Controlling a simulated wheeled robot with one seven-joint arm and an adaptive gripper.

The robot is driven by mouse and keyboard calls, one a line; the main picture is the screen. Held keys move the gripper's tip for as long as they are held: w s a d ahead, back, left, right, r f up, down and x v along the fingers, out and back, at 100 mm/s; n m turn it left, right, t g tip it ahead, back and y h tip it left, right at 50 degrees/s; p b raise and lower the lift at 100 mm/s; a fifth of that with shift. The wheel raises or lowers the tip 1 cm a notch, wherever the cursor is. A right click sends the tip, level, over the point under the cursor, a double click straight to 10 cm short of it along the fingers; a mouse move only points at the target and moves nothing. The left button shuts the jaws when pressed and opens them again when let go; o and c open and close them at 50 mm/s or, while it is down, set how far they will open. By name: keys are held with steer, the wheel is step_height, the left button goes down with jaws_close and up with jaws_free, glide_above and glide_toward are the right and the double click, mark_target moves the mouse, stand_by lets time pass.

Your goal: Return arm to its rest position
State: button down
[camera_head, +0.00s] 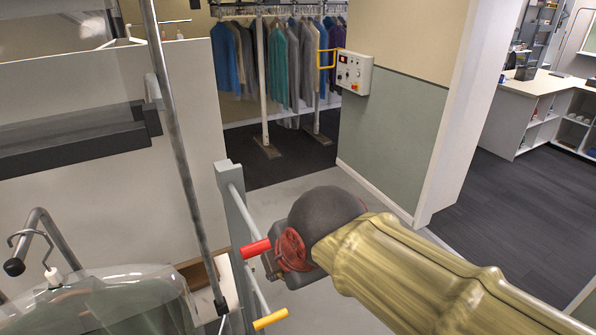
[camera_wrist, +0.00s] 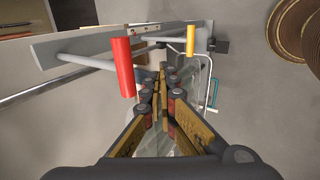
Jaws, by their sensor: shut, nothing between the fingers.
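My arm, in a yellowish sleeve, reaches in from the lower right in the head view. Its dark rounded wrist is beside a grey rail post (camera_head: 236,215), and the fingers are hidden there. In the wrist view my gripper (camera_wrist: 166,75) points away from the camera, its two fingers shut with nothing between them. A red handle (camera_wrist: 123,66) is just left of the fingers, and it also shows in the head view (camera_head: 255,248). A yellow handle (camera_wrist: 190,41) lies beyond the fingertips; it also shows in the head view (camera_head: 270,319). I cannot tell whether the gripper touches the rail.
A garment under clear plastic (camera_head: 95,305) hangs on a hanger (camera_head: 30,245) at lower left. A white partition (camera_head: 100,75) stands behind. Several garments (camera_head: 285,60) hang at the back. A control box (camera_head: 353,72) is on the wall. The dark floor (camera_head: 510,215) at right is clear.

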steer(key=s+d+f+m+h+b, duration=0.1)
steer(key=s+d+f+m+b, duration=0.1)
steer(key=d+m, duration=0.6)
steer(key=s+d+f+m+h+b, duration=0.1)
steer(key=s+d+f+m+b, duration=0.1)
steer(key=s+d+f+m, duration=0.2)
steer(key=s+d+f+m+h+b, duration=0.1)
steer(key=s+d+f+m+b, duration=0.2)
steer(key=d+f+m, duration=0.5)
steer(key=shift+s+d+m, duration=0.3)
steer(key=shift+d+m, duration=1.8)
steer(key=shift+d, duration=0.55)
